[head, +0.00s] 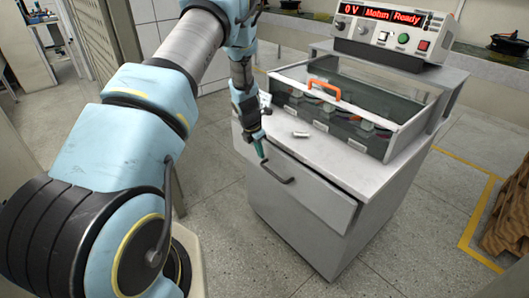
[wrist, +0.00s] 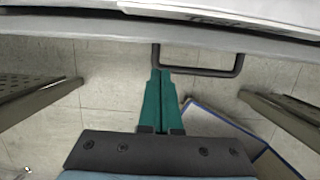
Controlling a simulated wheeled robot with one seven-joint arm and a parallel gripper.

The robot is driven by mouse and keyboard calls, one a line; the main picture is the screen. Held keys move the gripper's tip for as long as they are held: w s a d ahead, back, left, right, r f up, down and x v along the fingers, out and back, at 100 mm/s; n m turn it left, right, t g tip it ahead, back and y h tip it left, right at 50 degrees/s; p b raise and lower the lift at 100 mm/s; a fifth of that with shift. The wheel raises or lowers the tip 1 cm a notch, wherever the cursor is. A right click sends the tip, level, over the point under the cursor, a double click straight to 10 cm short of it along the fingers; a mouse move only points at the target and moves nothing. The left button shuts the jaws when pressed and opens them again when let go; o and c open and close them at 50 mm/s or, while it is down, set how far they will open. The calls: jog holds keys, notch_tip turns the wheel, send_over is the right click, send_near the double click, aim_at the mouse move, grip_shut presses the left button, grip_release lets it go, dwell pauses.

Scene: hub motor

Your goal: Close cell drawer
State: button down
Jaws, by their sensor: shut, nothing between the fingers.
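The cell drawer (head: 308,194) is in the front of the grey cabinet, just under its top, and its front stands slightly out from the body. Its dark bar handle (head: 279,173) sits on the drawer's front, and it also shows in the wrist view (wrist: 215,72). My gripper (head: 262,154) is shut and empty at the left end of the handle. In the wrist view the green fingers (wrist: 160,76) are together, with their tips close to the handle's left leg. I cannot tell whether they touch it.
On the cabinet stands a clear-sided box with an orange handle (head: 324,90), and a small metal cylinder (head: 300,134) lies in front of it. Floor (head: 215,235) is free before the cabinet.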

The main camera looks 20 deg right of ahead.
jog(key=a+b+v, duration=0.1)
jog(key=b+v, duration=0.1)
jog(key=v, duration=0.8)
jog(key=h+b, duration=0.1)
jog(key=b, duration=0.6)
send_near(312, 183)
jog(key=s+a+r, duration=0.2)
jog(key=s+a, duration=0.2)
jog(key=a, duration=0.1)
jog(key=shift+t, duration=0.3)
jog(key=d+f+b, duration=0.1)
jog(key=d+f, duration=0.1)
jog(key=f, duration=0.1)
jog(key=w+d+f+b, duration=0.1)
jog(key=d+f, duration=0.1)
jog(key=w+d+f+b, duration=0.1)
jog(key=d+f, duration=0.1)
jog(key=f, duration=0.1)
jog(key=shift+w+f, duration=0.2)
jog(key=shift+f, duration=0.1)
jog(key=shift+w+d+f, duration=0.15)
jog(key=shift+d, duration=0.15)
